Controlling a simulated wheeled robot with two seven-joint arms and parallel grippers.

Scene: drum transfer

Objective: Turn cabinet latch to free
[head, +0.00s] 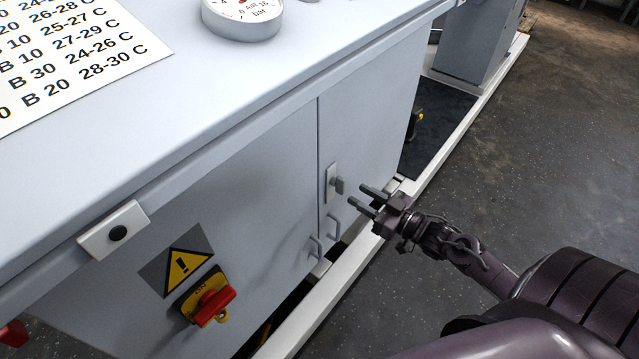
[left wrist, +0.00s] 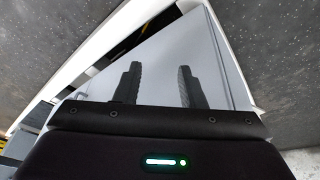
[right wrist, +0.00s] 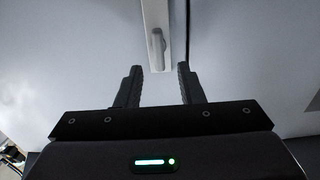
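The cabinet (head: 250,190) is grey with two doors meeting at a vertical seam. Its latch (head: 335,184) is a small grey handle on a light plate near that seam. In the right wrist view the latch (right wrist: 157,45) lies ahead, beyond and between the fingertips, with its handle roughly along the plate. My right gripper (head: 368,197) is open and empty, a short way in front of the latch and apart from it. My left gripper (left wrist: 160,85) is open and empty in the left wrist view; it is out of the head view.
Two door handles (head: 325,237) sit below the latch. A red rotary switch (head: 212,305) and a warning sign (head: 182,266) are on the cabinet front. A gauge (head: 242,17) and a printed sheet (head: 70,60) lie on top. Open floor (head: 550,130) is at the right.

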